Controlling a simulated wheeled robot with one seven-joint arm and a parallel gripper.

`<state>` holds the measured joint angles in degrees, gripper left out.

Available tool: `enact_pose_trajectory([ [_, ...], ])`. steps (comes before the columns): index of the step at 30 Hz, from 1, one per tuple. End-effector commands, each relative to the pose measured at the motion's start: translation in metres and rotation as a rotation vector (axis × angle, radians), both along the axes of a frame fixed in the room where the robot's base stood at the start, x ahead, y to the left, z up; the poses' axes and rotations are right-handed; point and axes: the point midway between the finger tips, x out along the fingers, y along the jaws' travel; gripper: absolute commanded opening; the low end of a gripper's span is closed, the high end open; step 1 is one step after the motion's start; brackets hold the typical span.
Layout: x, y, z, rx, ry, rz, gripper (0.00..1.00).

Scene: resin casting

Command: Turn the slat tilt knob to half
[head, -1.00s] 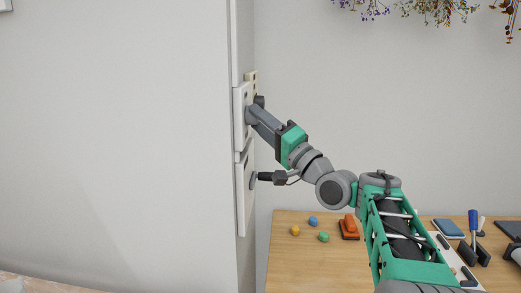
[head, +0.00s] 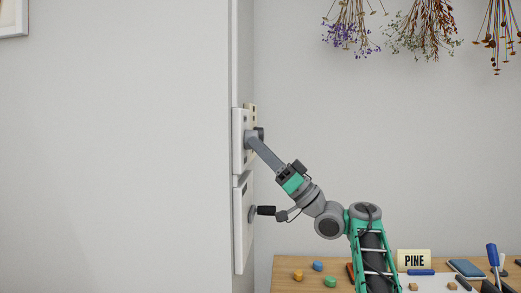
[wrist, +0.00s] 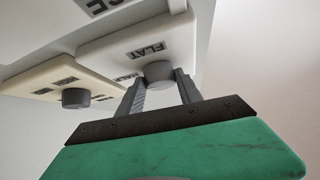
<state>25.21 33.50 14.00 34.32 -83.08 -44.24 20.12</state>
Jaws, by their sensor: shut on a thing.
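The slat tilt knob (wrist: 158,72) is a round grey knob on a white plate (wrist: 125,48) with a FLAT label and a partly covered HALF label. My gripper (wrist: 160,80) is shut on this knob, one finger on each side of it. In the head view my gripper (head: 250,141) reaches the white plate (head: 238,150) on the side of the wall edge, seen nearly edge-on. The knob's pointer and exact setting cannot be read.
A cream plate (wrist: 45,82) with a dark grey knob (wrist: 75,97) sits beside the white plate. Below is another plate (head: 241,232) with a black-gripped lever (head: 266,210). A wooden bench (head: 290,264) with coloured pucks and a PINE sign (head: 414,259) stands lower right.

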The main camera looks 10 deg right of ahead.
Motion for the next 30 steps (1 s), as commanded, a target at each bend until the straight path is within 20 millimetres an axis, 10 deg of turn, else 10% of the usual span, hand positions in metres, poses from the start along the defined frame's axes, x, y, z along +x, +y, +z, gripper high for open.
enact_pose_trajectory([
  [24, 0.0008, -0.0001, 0.0026, -0.032, -0.106, -0.001, 0.01],
  [25, 0.0008, -0.0001, 0.0026, -0.032, -0.106, -0.001, 0.43],
  [30, 0.0010, -0.0005, 0.0020, -0.033, -0.105, -0.001, 0.57],
])
